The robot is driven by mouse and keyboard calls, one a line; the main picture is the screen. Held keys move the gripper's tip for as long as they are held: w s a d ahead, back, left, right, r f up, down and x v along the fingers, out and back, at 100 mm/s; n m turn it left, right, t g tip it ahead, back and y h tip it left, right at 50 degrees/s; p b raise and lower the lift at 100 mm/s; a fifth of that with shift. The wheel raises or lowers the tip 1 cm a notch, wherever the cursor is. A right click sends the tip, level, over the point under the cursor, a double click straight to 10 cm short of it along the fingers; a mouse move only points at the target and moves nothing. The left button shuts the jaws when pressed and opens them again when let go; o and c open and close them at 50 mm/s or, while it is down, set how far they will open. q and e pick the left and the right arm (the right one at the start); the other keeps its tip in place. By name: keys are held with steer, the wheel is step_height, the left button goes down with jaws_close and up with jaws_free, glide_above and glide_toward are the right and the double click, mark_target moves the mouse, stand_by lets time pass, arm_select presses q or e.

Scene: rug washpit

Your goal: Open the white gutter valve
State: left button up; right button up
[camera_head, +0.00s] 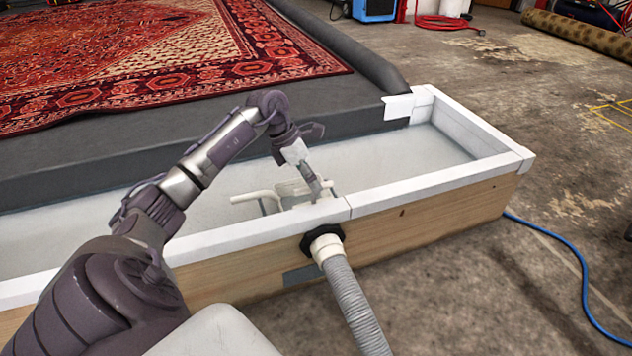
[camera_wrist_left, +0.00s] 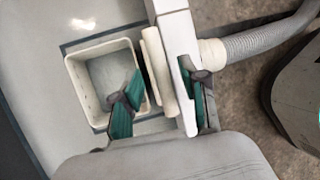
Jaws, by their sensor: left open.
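The gutter (camera_head: 430,185) is a long wooden trough with a white rim, holding shallow pale water. A white bent pipe-like handle (camera_head: 252,197), seemingly the valve's, shows inside it near the front wall, beside a white open box (camera_head: 290,188). My left gripper (camera_head: 316,184) reaches down over the box and front rim, partly hiding them. In the left wrist view, the gripper (camera_wrist_left: 162,105) is open. A white bar (camera_wrist_left: 157,72) and the gutter rim lie between its fingers, with the white box (camera_wrist_left: 84,92) at left. Contact cannot be told. My right gripper is not in view.
A grey corrugated hose (camera_head: 352,300) leaves the gutter's front through a black fitting (camera_head: 322,240). A red patterned rug (camera_head: 150,55) lies on the dark platform behind. A blue hose (camera_head: 580,275) runs over the floor at right, where there is free room.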

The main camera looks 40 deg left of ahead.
mark_target(314, 195)
arm_select(q)
steer(key=shift+b+x, duration=0.55)
steer(key=shift+x, duration=0.95)
steer(key=shift+c, duration=0.2)
jaws_close()
